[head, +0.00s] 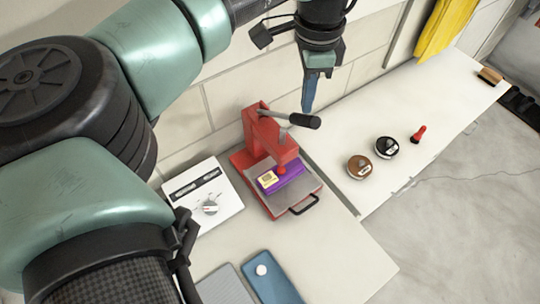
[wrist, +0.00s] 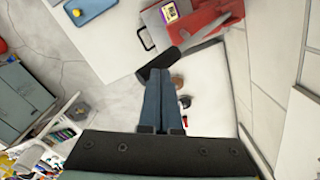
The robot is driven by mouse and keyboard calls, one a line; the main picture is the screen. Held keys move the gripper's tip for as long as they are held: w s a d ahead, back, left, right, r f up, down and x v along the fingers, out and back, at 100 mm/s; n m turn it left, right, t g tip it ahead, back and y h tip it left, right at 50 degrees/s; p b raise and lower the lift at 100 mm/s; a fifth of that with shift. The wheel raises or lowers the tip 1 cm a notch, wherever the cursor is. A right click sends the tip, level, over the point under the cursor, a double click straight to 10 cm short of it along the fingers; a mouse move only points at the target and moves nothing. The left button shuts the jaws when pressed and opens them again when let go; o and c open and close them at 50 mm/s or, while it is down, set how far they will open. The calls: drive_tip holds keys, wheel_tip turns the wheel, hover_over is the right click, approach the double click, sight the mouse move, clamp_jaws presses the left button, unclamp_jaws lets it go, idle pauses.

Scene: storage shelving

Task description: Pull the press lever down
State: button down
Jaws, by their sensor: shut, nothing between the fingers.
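A red press (head: 262,135) stands on the white bench near the wall. Its lever (head: 300,120) has a black grip and sticks out to the right from the press top, roughly level. A purple and yellow piece (head: 280,179) lies on the press bed under the ram. My gripper (head: 308,108) is shut and empty, pointing down, just behind and above the lever grip in the head view. In the wrist view, the shut fingers (wrist: 157,78) reach toward the lever's black grip (wrist: 158,64). I cannot tell whether they touch it. The red press (wrist: 205,18) also shows there.
A white box with a knob (head: 203,195) stands left of the press. A blue tray (head: 272,277) lies in front. Two round tins (head: 387,147) and a red-handled tool (head: 419,133) lie on the right bench section. The wall is close behind.

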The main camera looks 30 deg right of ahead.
drive_tip(key=shift+f, duration=0.1)
drive_tip(key=s+f+b, duration=0.3)
drive_tip(key=f+b, duration=0.1)
drive_tip(key=f, duration=0.7)
drive_tip(key=shift+s+d+f+b, duration=0.2)
drive_tip(key=shift+b, duration=0.2)
idle(1.2)
wheel_tip(320, 180, up, 17)
drive_tip(key=p, duration=1.4)
idle(0.5)
